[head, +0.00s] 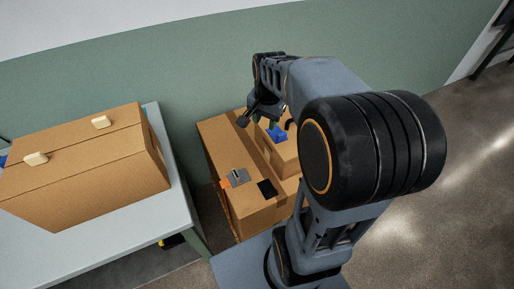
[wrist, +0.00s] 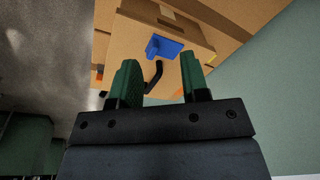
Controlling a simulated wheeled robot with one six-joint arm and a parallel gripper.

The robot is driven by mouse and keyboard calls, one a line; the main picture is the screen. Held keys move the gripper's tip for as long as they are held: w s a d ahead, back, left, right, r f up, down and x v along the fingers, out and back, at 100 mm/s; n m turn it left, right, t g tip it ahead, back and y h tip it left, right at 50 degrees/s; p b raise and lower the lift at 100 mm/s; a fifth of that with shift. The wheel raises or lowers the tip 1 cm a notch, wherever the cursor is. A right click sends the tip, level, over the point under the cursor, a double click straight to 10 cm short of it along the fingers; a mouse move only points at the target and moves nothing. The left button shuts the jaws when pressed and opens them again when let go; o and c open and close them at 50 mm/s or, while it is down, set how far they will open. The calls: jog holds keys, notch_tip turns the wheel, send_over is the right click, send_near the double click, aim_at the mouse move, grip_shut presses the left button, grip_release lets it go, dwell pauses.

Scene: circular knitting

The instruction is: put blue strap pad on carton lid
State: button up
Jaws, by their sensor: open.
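A blue strap pad (wrist: 165,47) rests on the top of a small cardboard box (wrist: 128,38) in the wrist view. It has a flat plate and a raised block on its left end. In the head view the blue pad (head: 277,134) shows partly, behind my arm. My gripper (wrist: 158,72) is open and empty, its green fingers pointing at the pad with a gap between. In the head view my gripper (head: 262,122) hangs over the box, partly hidden. A large closed carton (head: 105,185) stands on the left table, with two cream blocks (head: 101,122) on its lid.
A lower brown carton (head: 252,214) beside the small box bears a grey metal piece (head: 238,177) and a black patch (head: 267,188). The pale table (head: 120,248) stands at left, with a gap between it and the lower carton. Open floor (head: 440,220) lies at right.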

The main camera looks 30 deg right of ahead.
jog(key=s+a+f+n+t, duration=0.1)
jog(key=s+a+n+t, duration=0.1)
jog(key=s+a+n, duration=0.7)
jog(key=shift+s+a+n+y, duration=0.3)
jog(key=shift+s+n, duration=0.35)
jog(key=shift+n, duration=0.25)
jog(key=shift+d, duration=0.1)
